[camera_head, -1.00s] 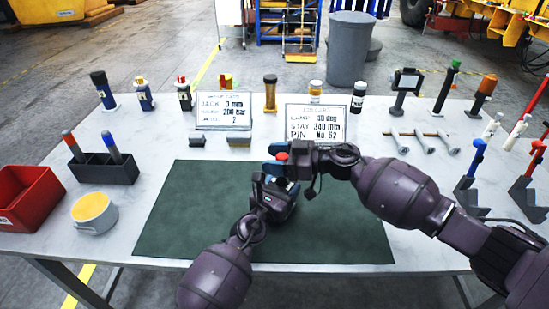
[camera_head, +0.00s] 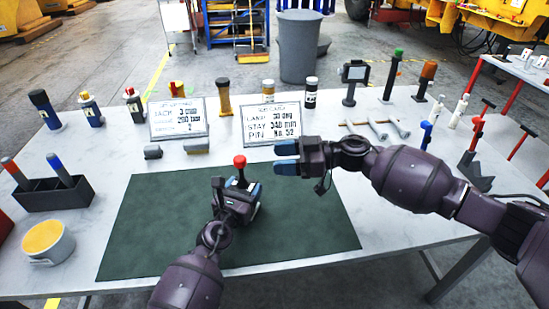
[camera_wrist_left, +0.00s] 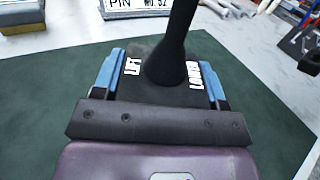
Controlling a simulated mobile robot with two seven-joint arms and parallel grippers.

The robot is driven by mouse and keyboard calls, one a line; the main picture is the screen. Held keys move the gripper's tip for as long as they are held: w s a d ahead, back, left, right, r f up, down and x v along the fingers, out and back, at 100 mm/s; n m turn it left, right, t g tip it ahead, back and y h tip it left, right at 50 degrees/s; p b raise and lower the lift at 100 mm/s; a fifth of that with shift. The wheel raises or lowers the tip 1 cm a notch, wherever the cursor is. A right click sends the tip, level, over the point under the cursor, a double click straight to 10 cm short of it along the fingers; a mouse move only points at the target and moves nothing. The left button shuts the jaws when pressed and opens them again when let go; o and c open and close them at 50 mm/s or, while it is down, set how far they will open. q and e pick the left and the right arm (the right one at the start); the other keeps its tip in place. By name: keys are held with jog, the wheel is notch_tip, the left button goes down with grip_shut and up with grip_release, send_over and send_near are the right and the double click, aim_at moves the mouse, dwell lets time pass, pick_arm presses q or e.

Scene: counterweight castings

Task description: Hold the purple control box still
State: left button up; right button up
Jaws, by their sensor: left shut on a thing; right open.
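The control box (camera_wrist_left: 188,98) looks dark grey rather than purple, with LIFT and LOWER in white on its top. Its black lever (camera_wrist_left: 178,40) stands up from a rubber boot; the red knob (camera_head: 240,161) on top shows in the head view. My left gripper (camera_head: 240,192) is shut on the box, with a blue finger on either side in the left wrist view. The box is over the green mat (camera_head: 150,225); its underside is hidden. My right gripper (camera_head: 286,157) is open and empty, to the right of the knob and apart from it.
Two sign cards (camera_head: 178,118) (camera_head: 271,123) stand behind the mat, with bottles and tools along the back. A black holder (camera_head: 60,193) with two markers and a yellow-topped tin (camera_head: 46,241) are at left. Metal pins (camera_head: 378,129) and stands are at right. The mat's right part is clear.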

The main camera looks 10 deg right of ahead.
pick_arm(q)
jog(key=o, duration=1.4)
